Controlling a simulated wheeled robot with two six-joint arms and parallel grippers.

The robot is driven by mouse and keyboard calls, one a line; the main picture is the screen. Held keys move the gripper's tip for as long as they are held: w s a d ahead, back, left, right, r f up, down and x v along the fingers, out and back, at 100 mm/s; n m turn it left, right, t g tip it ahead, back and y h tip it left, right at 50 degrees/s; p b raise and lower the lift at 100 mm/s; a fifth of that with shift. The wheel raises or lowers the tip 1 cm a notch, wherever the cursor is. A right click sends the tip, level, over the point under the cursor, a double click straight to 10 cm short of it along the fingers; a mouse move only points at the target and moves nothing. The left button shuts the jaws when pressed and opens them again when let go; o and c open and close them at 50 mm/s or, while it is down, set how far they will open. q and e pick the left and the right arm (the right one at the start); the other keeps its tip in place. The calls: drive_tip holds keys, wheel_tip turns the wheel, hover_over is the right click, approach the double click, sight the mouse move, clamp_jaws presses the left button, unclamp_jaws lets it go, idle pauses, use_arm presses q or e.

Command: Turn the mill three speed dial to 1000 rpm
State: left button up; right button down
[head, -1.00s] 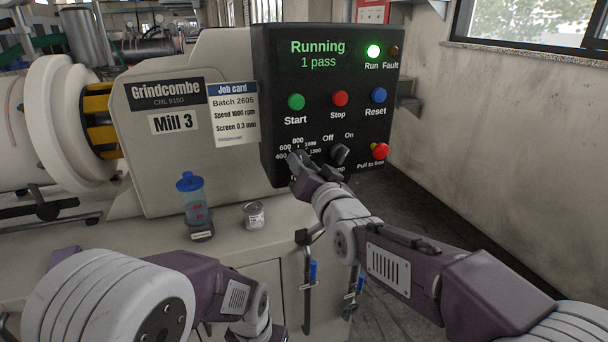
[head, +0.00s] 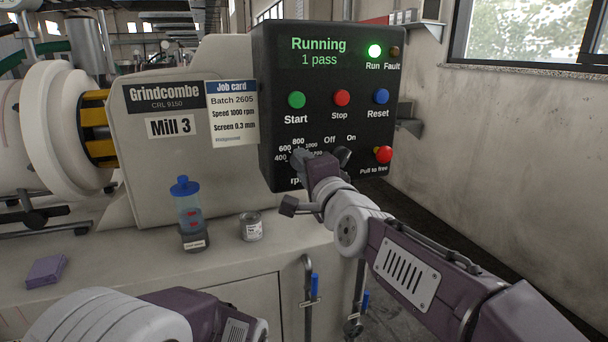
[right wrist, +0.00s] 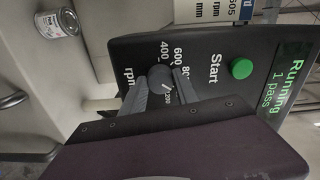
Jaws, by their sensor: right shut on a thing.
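The black control panel (head: 325,125) of Mill 3 carries the rpm speed dial, a round dark knob (right wrist: 160,78) seen in the right wrist view. Labels 400, 600 and part of 800 show beside it. My right gripper (right wrist: 160,88) is shut on the knob, one finger on each side. The fingers hide part of the scale, and I cannot tell the pointer's setting. In the head view the right gripper (head: 303,160) covers the dial. The job card (head: 232,113) reads speed 1000 rpm. My left gripper is out of view; only its arm shows.
The Start (head: 296,99), Stop (head: 342,97) and Reset (head: 381,96) buttons sit above the dial. The Off/On switch (head: 344,157) and red emergency knob (head: 383,154) are close to its right. A bottle (head: 188,212) and a can (head: 251,227) stand on the ledge below.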

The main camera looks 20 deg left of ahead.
drive_tip(key=shift+f+m, duration=0.15)
drive_tip(key=shift+m, duration=0.45)
drive_tip(key=shift+b, duration=0.3)
drive_tip(key=c, duration=0.9)
unclamp_jaws()
drive_tip(key=v, duration=0.9)
drive_tip(key=shift+d, duration=0.1)
